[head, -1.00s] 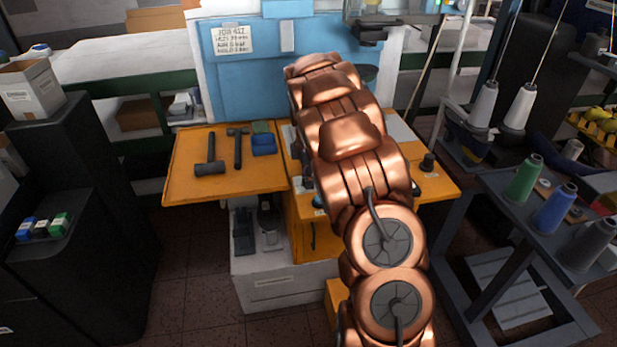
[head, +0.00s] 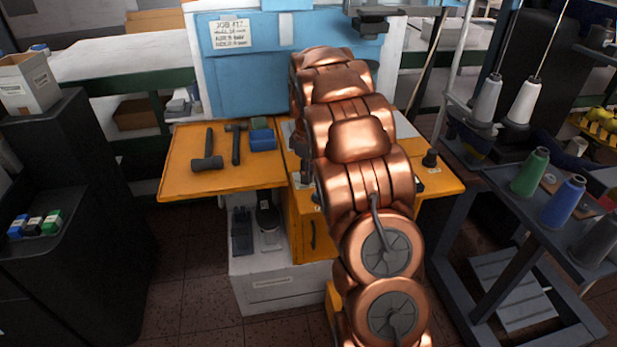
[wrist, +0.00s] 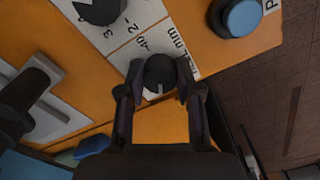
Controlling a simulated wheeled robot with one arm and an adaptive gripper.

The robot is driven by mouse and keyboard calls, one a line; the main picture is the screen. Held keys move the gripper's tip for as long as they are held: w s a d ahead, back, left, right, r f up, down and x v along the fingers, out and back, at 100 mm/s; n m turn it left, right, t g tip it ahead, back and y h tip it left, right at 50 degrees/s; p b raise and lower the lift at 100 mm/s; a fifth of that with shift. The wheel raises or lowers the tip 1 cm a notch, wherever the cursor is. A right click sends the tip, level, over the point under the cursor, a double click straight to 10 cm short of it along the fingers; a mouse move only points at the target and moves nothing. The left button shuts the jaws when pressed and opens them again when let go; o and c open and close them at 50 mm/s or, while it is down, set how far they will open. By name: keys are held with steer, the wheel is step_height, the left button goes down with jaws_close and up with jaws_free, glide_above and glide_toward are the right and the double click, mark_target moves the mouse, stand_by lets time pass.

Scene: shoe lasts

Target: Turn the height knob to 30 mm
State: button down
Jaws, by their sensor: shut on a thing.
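In the wrist view, a round black knob (wrist: 160,70) with a short white pointer mark sits on a white label reading "40" and "mm". My gripper (wrist: 157,82) is shut on this knob, one finger on each side of it. The pointer mark is toward the gripper's palm, at the lower edge of the picture of the knob. I cannot read which scale value it stands at, as part of the label is covered. In the head view, my arm hides the knob and gripper.
A second dark knob (wrist: 98,10) with a numbered label and a blue-topped button (wrist: 239,17) are close by. Hammers (head: 208,152) and a blue box (head: 263,140) lie on the orange table (head: 180,180). A thread stand with spools (head: 530,172) stands right.

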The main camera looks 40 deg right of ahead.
steer(key=m+b, duration=0.1)
steer(key=m, duration=0.2)
steer(key=m+b, duration=0.1)
steer(key=m, duration=0.2)
steer(key=shift+f+m+b, duration=0.2)
steer(key=shift+m+b, duration=0.1)
steer(key=m+b, duration=0.1)
steer(key=m, duration=0.4)
steer(key=shift+r, duration=0.1)
steer(key=shift+m, duration=0.3)
steer(key=c, duration=0.8)
jaws_free()
steer(key=shift+r, duration=0.1)
